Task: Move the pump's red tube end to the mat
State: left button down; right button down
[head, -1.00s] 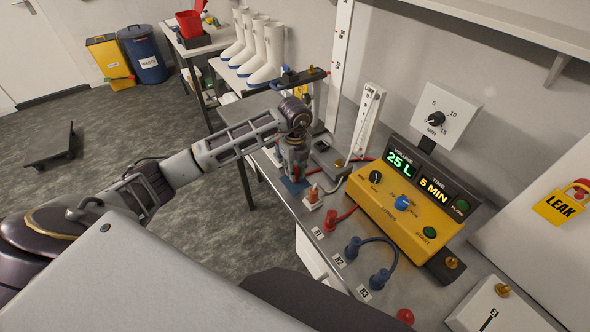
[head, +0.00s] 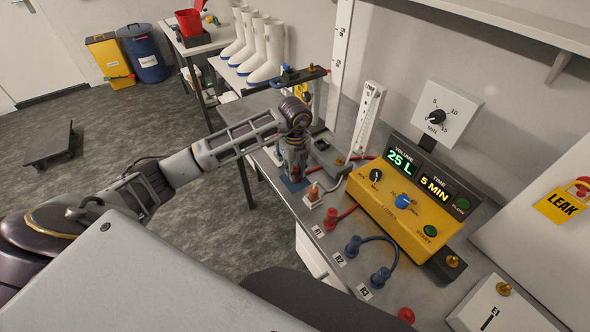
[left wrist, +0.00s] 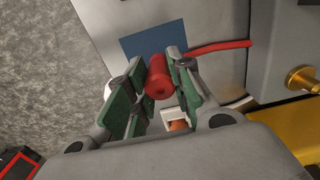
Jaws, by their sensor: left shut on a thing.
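My left gripper (head: 294,168) is low over the front edge of the bench, at the small blue mat (head: 292,184). In the left wrist view its green-padded fingers (left wrist: 160,80) are shut on the red tube end (left wrist: 158,76), a short red cylinder. The blue mat (left wrist: 150,42) shows just behind the tube end; I cannot tell whether they touch. The red tube (left wrist: 225,46) runs off to the right behind one finger. In the head view the gripper hides the tube end. The yellow pump (head: 405,215) stands to the right. My right gripper is not in view.
A white holder with an orange part (head: 313,195) stands close to the gripper. A grey block (head: 328,155) lies behind the gripper.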

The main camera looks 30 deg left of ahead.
pick_arm(q)
jog(key=c, duration=1.2)
grip_release()
jog(key=shift+r, duration=6)
jog(key=shift+f, duration=0.1)
